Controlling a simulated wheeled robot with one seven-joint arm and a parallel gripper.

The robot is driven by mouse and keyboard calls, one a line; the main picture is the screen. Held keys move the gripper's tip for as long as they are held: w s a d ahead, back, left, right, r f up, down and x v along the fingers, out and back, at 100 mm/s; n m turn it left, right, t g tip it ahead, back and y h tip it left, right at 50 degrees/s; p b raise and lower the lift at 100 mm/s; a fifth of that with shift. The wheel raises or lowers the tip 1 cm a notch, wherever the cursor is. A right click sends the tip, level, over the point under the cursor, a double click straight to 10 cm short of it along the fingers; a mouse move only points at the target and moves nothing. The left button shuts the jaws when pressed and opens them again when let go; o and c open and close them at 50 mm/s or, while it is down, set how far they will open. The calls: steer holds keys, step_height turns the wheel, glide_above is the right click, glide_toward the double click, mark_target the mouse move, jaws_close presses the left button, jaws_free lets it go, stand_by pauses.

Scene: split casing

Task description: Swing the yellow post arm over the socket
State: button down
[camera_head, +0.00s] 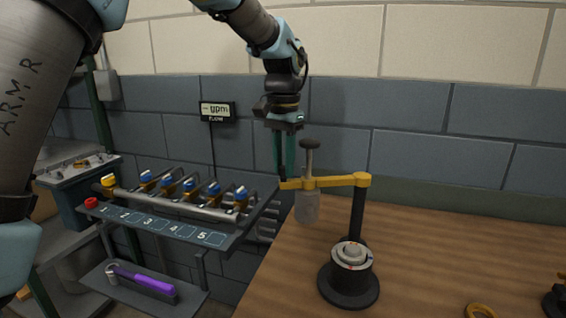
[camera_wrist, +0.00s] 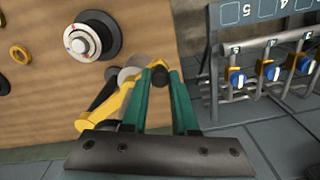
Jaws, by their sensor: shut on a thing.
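The yellow post arm (camera_head: 335,181) sits on top of a black post (camera_head: 357,218) and points left, to about the table's left edge. A grey plunger-like piece (camera_head: 307,206) with a dark knob hangs in it near its outer end. My gripper (camera_head: 284,178) is shut at the arm's outer tip, on what looks like its dark handle (camera_wrist: 160,73). The yellow arm also shows in the wrist view (camera_wrist: 110,110), left of the fingers. The socket (camera_head: 350,258), a pale ring with red marks on a round black base, stands in front of the post. The arm is not above it.
The wooden table (camera_head: 440,255) has a yellow ring (camera_head: 480,311) and a dark part (camera_head: 556,300) at the front right. Left of it is a valve rack (camera_head: 170,205) with blue-handled valves. A purple-handled hammer (camera_head: 145,283) lies on a lower shelf.

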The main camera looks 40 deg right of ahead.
steer(key=s+n, duration=1.3)
steer(key=s, duration=0.7)
steer(key=shift+s+d, duration=0.2)
steer(key=shift+s, duration=0.15)
steer(key=shift+r, duration=0.1)
steer(key=c, duration=0.7)
jaws_free()
step_height(320, 180, up, 11)
steer(key=shift+f+b, duration=0.15)
steer(key=shift+b, duration=0.65)
